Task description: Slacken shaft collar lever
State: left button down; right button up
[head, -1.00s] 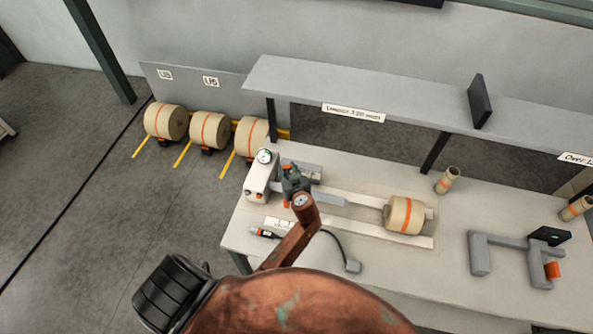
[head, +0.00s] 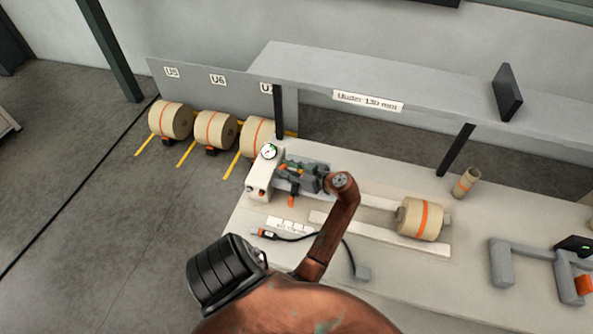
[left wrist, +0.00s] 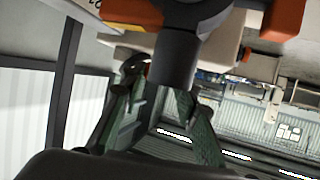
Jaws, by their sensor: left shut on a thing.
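The shaft unit (head: 263,172) is a white block with a round gauge, at the left end of the bench. An orange part (head: 291,200) hangs down beside it, just below my left gripper. My left gripper (head: 296,170) reaches in from the right at the block. In the left wrist view its green fingers (left wrist: 165,115) are closed around the lower end of a dark grey bar (left wrist: 175,60), which seems to be the collar lever. Orange parts (left wrist: 285,18) show above it. The collar itself is mostly hidden. My right gripper is out of view.
A cream roll with an orange band (head: 420,219) lies on the bench to the right. A grey shelf (head: 400,92) runs behind and above. Several rolls (head: 172,120) stand on the floor at left.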

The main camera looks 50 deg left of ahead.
pick_arm(q)
jog(key=shift+g, duration=0.3)
jog(key=c, duration=1.9)
grip_release()
jog(key=shift+c, duration=0.2)
jog(key=o, duration=0.4)
jog(key=shift+o, duration=0.2)
jog(key=shift+d, duration=0.1)
jog(key=v, duration=0.7)
jog(key=shift+d+r, duration=0.15)
jog(key=shift+d, duration=0.05)
jog(key=shift+w, duration=0.1)
